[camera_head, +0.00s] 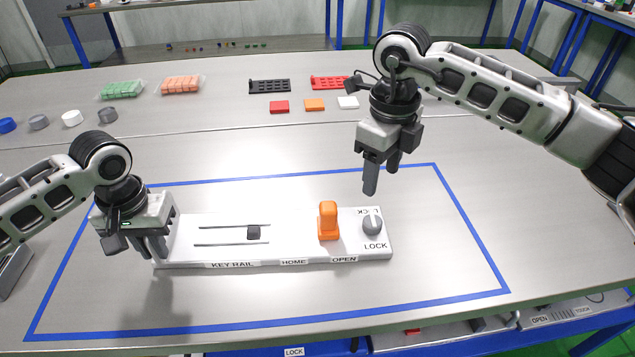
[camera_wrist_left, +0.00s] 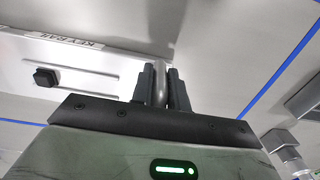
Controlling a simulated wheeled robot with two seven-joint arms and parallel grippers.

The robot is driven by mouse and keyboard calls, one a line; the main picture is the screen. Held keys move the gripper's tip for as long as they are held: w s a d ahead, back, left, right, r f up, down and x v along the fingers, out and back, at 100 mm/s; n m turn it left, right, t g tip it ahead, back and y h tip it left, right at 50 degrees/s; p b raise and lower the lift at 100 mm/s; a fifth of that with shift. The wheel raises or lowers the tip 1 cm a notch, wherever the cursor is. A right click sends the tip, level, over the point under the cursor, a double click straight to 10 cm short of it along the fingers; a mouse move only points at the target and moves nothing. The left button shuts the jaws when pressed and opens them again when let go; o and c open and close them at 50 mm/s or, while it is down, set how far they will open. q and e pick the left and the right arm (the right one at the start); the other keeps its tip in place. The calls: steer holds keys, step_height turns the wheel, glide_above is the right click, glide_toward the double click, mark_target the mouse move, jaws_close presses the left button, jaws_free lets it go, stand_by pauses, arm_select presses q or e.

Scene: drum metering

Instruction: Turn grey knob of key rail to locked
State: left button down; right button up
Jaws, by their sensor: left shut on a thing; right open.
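The key rail (camera_head: 210,222) is a white board lying inside the blue outline. Its grey knob (camera_head: 372,225) is near the right end, between a LOCK label in front and an inverted label behind; I cannot tell its exact setting. An orange upright handle (camera_head: 328,221) stands left of the knob. A dark slider block (camera_head: 254,232) sits by the slot. My left gripper (camera_head: 157,248) is at the rail's left end, shut on a grey post (camera_wrist_left: 160,84) that shows in the left wrist view. My right gripper (camera_head: 381,175) is open and empty, above and behind the knob.
Red, orange and white small blocks (camera_head: 314,104) and black and red racks (camera_head: 270,86) lie at the back. Green and orange packs (camera_head: 180,84) and several round caps (camera_head: 72,118) lie back left. The table right of the rail is clear.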

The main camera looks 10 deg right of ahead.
arm_select(q)
steer(key=shift+r, duration=0.1)
arm_select(e)
steer(key=shift+r, duration=0.4)
arm_select(q)
steer(key=c, duration=1.3)
jaws_free()
